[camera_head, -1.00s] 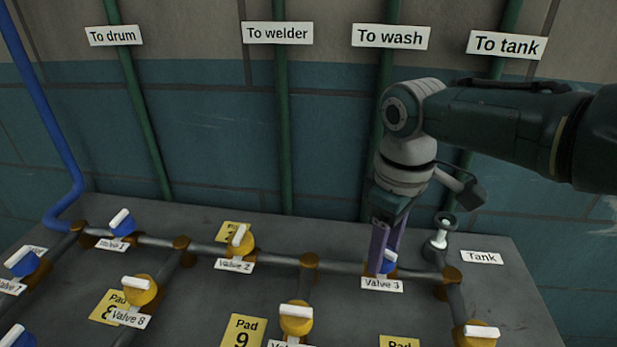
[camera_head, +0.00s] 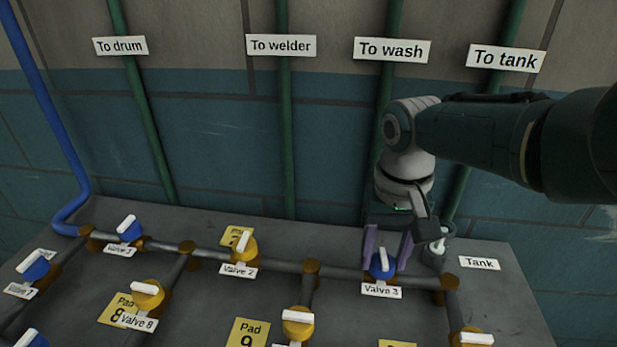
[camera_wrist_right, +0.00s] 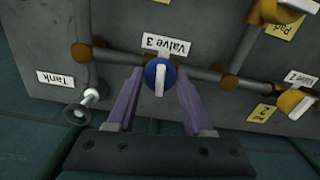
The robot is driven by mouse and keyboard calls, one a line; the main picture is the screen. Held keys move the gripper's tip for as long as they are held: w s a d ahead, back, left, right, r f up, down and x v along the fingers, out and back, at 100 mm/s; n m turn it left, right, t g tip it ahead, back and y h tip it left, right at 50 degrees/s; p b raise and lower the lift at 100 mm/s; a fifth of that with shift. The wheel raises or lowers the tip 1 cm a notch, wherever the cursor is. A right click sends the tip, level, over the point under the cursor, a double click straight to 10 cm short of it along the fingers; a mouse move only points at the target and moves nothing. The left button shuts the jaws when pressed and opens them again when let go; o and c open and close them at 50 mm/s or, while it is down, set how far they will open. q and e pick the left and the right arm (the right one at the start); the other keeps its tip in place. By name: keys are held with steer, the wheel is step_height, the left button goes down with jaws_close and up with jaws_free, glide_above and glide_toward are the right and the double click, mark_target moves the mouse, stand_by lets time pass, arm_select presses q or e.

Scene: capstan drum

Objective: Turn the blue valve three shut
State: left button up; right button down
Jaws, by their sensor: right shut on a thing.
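Valve three (camera_head: 382,268) is a blue knob with a white handle bar, on the grey pipe behind its "Valve 3" label (camera_head: 381,291). Its bar lies across the pipe. My right gripper (camera_head: 387,250) reaches down over it, with a purple finger on each side. In the right wrist view, valve three (camera_wrist_right: 153,82) sits between the fingertips of my right gripper (camera_wrist_right: 160,82), which are shut on the blue knob about its full width apart. The exact contact is hard to see. My left gripper is not in view.
Yellow valve 2 (camera_head: 245,250) and blue valve 1 (camera_head: 129,230) stand left along the same pipe. A tank fitting (camera_head: 437,245) stands close to the right of my gripper, near the "Tank" label (camera_head: 479,263). The wall (camera_head: 230,140) rises behind the panel.

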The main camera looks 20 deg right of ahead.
mark_target(384, 257)
steer(key=shift+m, duration=0.6)
steer(key=shift+c, duration=1.4)
jaws_free()
step_height(384, 257, up, 9)
steer(key=p, duration=0.6)
steer(key=shift+p, duration=0.4)
steer(key=shift+r, duration=0.45)
